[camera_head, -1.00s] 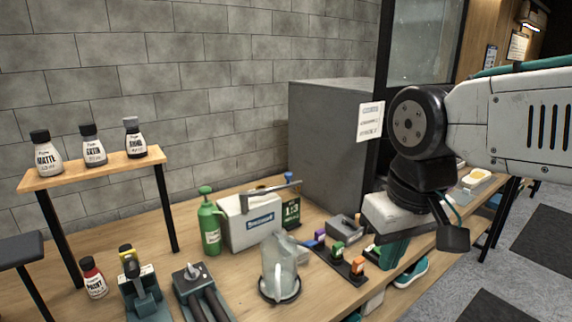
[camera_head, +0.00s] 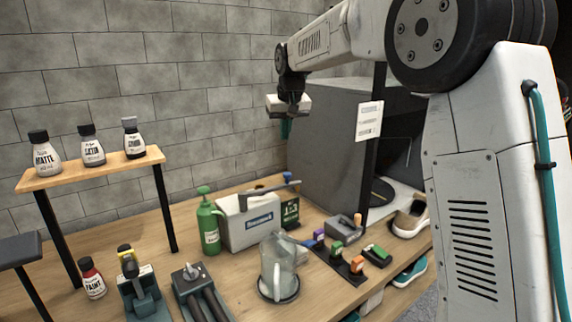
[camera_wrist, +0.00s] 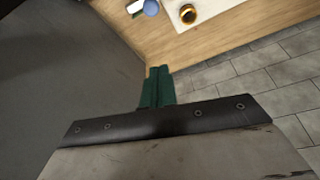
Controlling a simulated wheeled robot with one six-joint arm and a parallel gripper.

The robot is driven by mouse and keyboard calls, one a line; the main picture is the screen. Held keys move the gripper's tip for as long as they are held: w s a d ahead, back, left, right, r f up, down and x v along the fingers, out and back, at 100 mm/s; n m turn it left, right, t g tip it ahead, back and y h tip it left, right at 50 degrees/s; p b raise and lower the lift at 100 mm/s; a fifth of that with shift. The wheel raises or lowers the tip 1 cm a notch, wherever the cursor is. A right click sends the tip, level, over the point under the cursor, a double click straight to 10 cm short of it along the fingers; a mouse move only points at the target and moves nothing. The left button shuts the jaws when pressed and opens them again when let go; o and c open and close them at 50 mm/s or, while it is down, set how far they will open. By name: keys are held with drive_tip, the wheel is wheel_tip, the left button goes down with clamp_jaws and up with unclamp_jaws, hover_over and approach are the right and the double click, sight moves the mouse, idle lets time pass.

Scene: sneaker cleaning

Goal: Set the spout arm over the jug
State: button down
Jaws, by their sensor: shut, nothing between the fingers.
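The spout arm (camera_head: 270,189) is a grey bar on top of a white box-shaped dispenser (camera_head: 238,232). It reaches to the right across the box top and ends past its right edge. The clear jug (camera_head: 279,262) with a handle stands upright on a dark round base in front of the dispenser, to the right. The spout arm's tip is behind the jug, not over it. My gripper (camera_head: 285,129) is shut and empty, high above the back of the table, with its teal fingers pointing down. The shut fingers also show in the wrist view (camera_wrist: 157,88).
A grey cabinet (camera_head: 325,150) stands behind the dispenser, close to my gripper. A green bottle (camera_head: 209,226) is left of the dispenser. Coloured blocks (camera_head: 345,258) lie right of the jug. A wooden shelf (camera_head: 100,168) with bottles stands left. A beige sneaker (camera_head: 411,216) is at right.

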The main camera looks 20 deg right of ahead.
idle(0.3)
wheel_tip(320, 180, down, 10)
drive_tip(key=shift+s, duration=0.25)
idle(0.5)
drive_tip(key=shift+d, duration=0.1)
